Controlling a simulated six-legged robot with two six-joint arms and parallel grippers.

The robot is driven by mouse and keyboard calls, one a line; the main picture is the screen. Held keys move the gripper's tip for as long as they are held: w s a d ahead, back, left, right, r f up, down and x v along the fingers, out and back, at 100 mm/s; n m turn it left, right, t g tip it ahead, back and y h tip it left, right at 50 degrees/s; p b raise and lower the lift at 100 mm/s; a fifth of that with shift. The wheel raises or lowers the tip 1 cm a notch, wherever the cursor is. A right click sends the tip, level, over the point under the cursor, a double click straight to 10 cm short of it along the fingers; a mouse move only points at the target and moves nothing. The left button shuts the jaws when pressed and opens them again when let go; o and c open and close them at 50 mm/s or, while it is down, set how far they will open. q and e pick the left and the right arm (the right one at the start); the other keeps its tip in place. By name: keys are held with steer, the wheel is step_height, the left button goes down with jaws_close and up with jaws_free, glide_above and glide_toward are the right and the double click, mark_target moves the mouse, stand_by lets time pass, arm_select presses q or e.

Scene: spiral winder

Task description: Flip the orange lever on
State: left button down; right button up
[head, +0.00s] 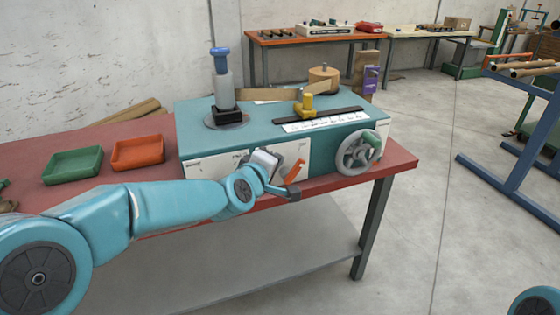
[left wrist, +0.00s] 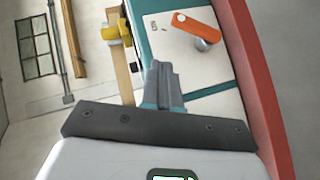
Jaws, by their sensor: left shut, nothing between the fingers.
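The orange lever (head: 293,172) sits on the white front panel of the teal winder (head: 280,118). In the head view it is tilted, its upper end leaning right. It also shows in the left wrist view (left wrist: 195,24), with a round metal pivot beside it. My left gripper (head: 293,194) is in front of the panel, just below the lever in the head view. In the left wrist view its grey fingers (left wrist: 160,70) are closed together and empty, with a visible gap to the lever. My right gripper is not in view.
A grey handwheel (head: 358,152) stands out from the winder's front, right of the lever. A green tray (head: 73,166) and an orange tray (head: 138,152) lie on the red bench (head: 45,197) at left.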

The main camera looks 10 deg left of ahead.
arm_select(q)
steer(key=v, duration=0.5)
steer(key=shift+d+r, duration=0.2)
steer(key=shift+r, duration=0.15)
